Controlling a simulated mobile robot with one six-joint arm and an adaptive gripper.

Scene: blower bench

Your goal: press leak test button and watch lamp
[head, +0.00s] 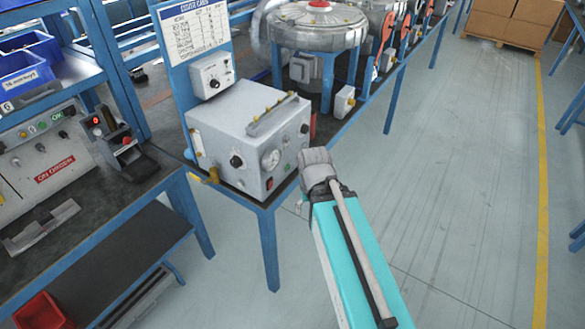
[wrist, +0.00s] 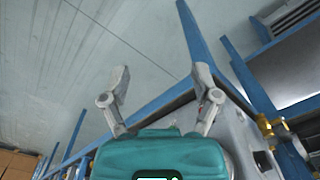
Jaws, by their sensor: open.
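A grey test box (head: 230,130) with a round gauge (head: 270,160) and several dark knobs stands on the bench corner in the head view. A small green spot (head: 287,168) shows on its front; I cannot tell if it is the leak test button or a lamp. No lit lamp is clear on this box. My gripper (wrist: 161,69) is open and empty in the wrist view, its fingers apart. The grey box (wrist: 235,130) shows there right of the gripper, partly hidden by it. In the head view my arm's end is beside the box's right front corner, hiding the fingers.
A blower (head: 316,28) stands behind the box. A sign board (head: 192,38) and a small control box (head: 212,74) rise at its back left. A panel (head: 45,160) with buttons and a red-lit device (head: 110,135) are left. The floor (head: 460,160) at right is clear.

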